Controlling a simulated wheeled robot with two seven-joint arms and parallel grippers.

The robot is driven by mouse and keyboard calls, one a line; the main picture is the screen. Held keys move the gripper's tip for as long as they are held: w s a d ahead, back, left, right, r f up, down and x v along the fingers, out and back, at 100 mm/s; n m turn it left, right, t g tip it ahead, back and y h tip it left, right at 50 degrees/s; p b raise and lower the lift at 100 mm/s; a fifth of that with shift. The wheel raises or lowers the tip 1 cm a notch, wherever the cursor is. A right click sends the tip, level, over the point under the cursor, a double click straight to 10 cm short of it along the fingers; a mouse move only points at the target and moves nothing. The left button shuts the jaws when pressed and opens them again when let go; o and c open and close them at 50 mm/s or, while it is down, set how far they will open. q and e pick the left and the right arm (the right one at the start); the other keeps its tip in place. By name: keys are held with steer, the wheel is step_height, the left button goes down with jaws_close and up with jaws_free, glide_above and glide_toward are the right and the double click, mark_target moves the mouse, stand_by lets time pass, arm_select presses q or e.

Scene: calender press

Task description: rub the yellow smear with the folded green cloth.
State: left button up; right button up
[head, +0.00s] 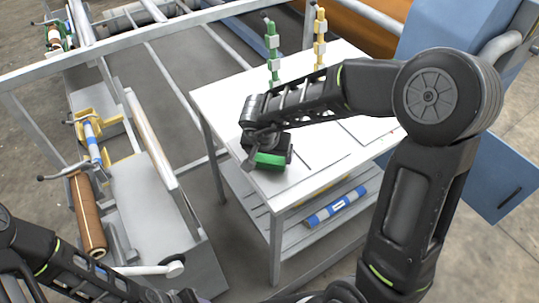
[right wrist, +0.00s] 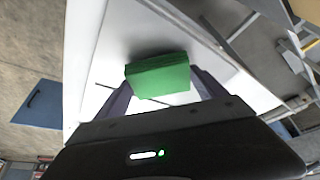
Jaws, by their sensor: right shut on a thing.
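The folded green cloth (head: 270,160) is in my right gripper (head: 267,153), over the front left part of the white table top (head: 222,98). In the right wrist view the cloth (right wrist: 158,75) is a thick green block between the two fingers, which are shut on it. A dark shadow lies beside it on the white top. I cannot tell whether the cloth touches the surface. I see no yellow smear in either view; the cloth, gripper or arm may hide it. My left arm enters at the lower left, but its gripper is not in view.
Green (head: 272,48) and yellow (head: 320,38) upright handled tools stand at the table's back edge. A blue and white roll (head: 336,206) lies on the lower shelf. A brown roller (head: 87,215) and machine frame are at left. A blue panel (head: 490,175) is at right.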

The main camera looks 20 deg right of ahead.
steer(key=shift+r, duration=2.7)
steer(key=shift+r, duration=0.1)
steer(key=shift+r, duration=1.4)
